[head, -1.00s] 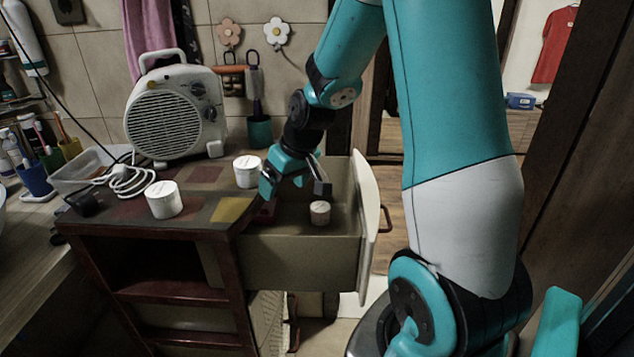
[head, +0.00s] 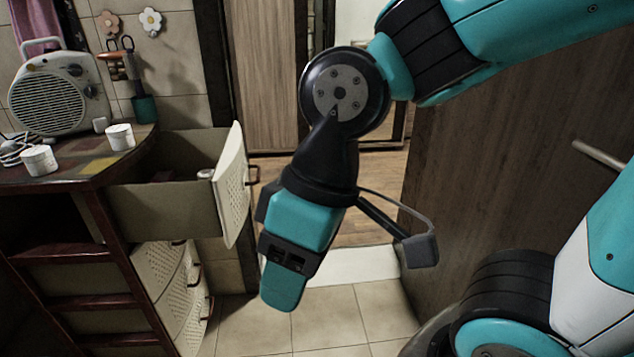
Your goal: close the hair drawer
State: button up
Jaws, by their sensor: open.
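The hair drawer (head: 165,212) is the top drawer of the dark red wooden cabinet and stands pulled out to the right. Its pale perforated front panel (head: 232,185) has a dark handle (head: 254,176) on the outer side. A small pale item (head: 205,174) shows inside, mostly hidden by the drawer wall.
Lower perforated drawers (head: 170,285) sit under the open one. Two white jars (head: 120,137) and a white fan heater (head: 52,95) stand on the cabinet top. A brown door (head: 500,180) is at the right. Bare tiled floor (head: 330,318) lies below my gripper.

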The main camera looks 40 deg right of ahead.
aim_at(188, 207)
jog(key=u, duration=0.25)
jog(key=k, duration=0.2)
jog(key=z, duration=0.7)
jog(key=i, duration=1.35)
jog(key=u, duration=0.45)
